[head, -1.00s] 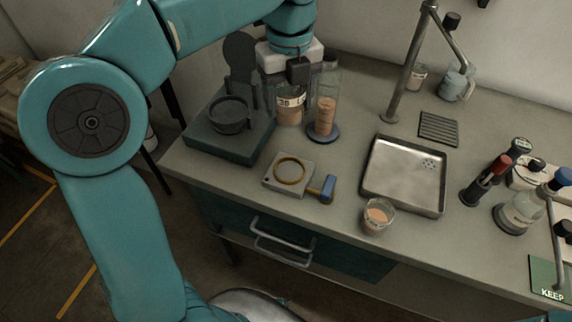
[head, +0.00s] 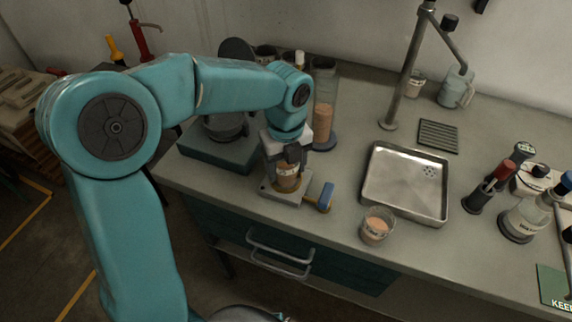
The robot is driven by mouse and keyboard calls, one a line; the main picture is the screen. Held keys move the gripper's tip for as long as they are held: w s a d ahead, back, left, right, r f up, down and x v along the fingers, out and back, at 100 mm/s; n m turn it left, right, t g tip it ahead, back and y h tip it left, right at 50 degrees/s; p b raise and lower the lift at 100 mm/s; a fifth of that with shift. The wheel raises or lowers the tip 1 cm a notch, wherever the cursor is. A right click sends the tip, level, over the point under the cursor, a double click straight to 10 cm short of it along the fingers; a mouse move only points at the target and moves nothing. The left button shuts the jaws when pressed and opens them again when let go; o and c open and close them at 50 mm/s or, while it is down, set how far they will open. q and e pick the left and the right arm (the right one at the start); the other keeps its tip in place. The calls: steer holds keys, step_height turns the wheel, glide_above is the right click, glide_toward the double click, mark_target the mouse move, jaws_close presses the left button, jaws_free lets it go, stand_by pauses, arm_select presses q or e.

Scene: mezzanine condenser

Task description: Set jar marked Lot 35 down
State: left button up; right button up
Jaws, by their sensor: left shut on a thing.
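The jar (head: 287,183), with orange-brown contents and a pale label too small to read now, is held upright in my left gripper (head: 287,164). The gripper is shut on it from above. The jar is over the small grey plate (head: 270,189) with the blue-handled clamp (head: 326,196). The plate's ring is hidden behind the jar, and I cannot tell whether the jar touches the plate. My right gripper is not in view.
A tall cylinder (head: 324,120) with orange-brown contents stands just behind. A dark green device (head: 215,150) is to the left. A small beaker (head: 376,228) and a metal tray (head: 408,207) are to the right. The bench front edge is close.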

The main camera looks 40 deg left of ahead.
arm_select(q)
steer(key=o, duration=1.1)
steer(key=shift+f, duration=0.15)
steer(key=shift+r, duration=0.3)
step_height(320, 180, up, 12)
steer(key=p, duration=0.1)
steer(key=shift+p, duration=0.3)
